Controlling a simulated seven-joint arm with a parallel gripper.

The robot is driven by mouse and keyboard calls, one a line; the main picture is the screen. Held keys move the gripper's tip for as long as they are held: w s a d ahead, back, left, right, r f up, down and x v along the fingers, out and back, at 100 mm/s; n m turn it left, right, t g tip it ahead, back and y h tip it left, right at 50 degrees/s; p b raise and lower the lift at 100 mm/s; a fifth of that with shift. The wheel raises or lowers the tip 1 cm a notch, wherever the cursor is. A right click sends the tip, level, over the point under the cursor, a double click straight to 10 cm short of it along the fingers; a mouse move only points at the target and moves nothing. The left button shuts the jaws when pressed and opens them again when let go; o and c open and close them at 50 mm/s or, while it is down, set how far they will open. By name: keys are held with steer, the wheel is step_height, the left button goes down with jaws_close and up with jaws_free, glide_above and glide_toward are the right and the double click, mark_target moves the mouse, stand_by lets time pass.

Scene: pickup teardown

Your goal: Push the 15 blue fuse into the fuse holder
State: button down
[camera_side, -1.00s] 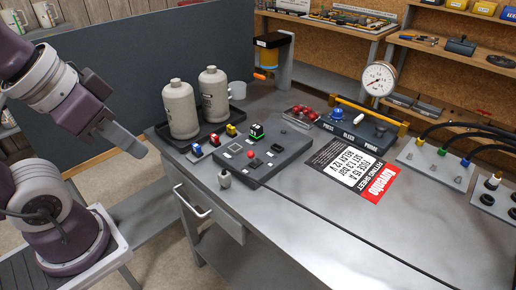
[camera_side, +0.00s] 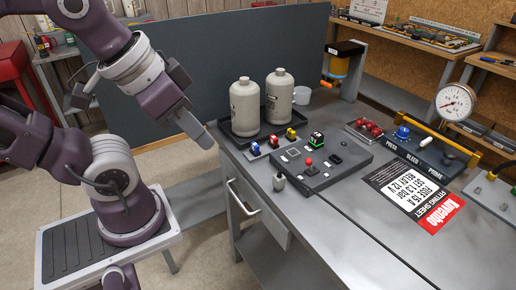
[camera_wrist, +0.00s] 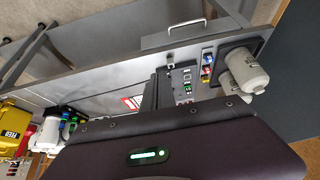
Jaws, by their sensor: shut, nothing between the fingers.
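The blue fuse (camera_side: 255,149) stands at the left end of a short row at the bench's left rear, beside a dark control panel (camera_side: 330,175). A pale-framed square slot (camera_side: 293,152) on the panel may be the fuse holder; its inside is too small to read. My gripper (camera_side: 207,142) is shut and empty, left of the bench edge and apart from the fuses. In the wrist view the small colored fuses (camera_wrist: 207,68) show near the panel (camera_wrist: 187,82), beyond the dark gripper housing; which is which is hard to tell there.
A red fuse (camera_side: 273,142) and a yellow fuse (camera_side: 290,133) stand beside the blue one. Two tall canisters (camera_side: 262,105) in a black tray rise behind them. The panel carries a red button (camera_side: 308,161) and a green-topped block (camera_side: 316,140).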

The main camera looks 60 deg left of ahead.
stand_by(0.4)
steer(key=c, duration=1.8)
jaws_free()
steer(key=shift+w, duration=0.15)
steer(key=shift+c, duration=0.2)
steer(key=o, duration=0.5)
steer(key=w+n, duration=0.1)
steer(key=w, duration=0.1)
steer(key=w+a+n+g, duration=0.1)
steer(key=w+a+n, duration=0.1)
steer(key=w+n, duration=0.1)
steer(key=shift+w+a+r, duration=0.1)
steer(key=shift+w, duration=0.2)
steer(key=n+g, duration=0.5)
steer(key=n, duration=0.9)
glide_above(255, 144)
step_height(255, 144, down, 14)
steer(key=shift+f, duration=0.1)
step_height(255, 144, down, 6)
steer(key=shift+f, duration=0.5)
steer(key=shift+c, duration=0.6)
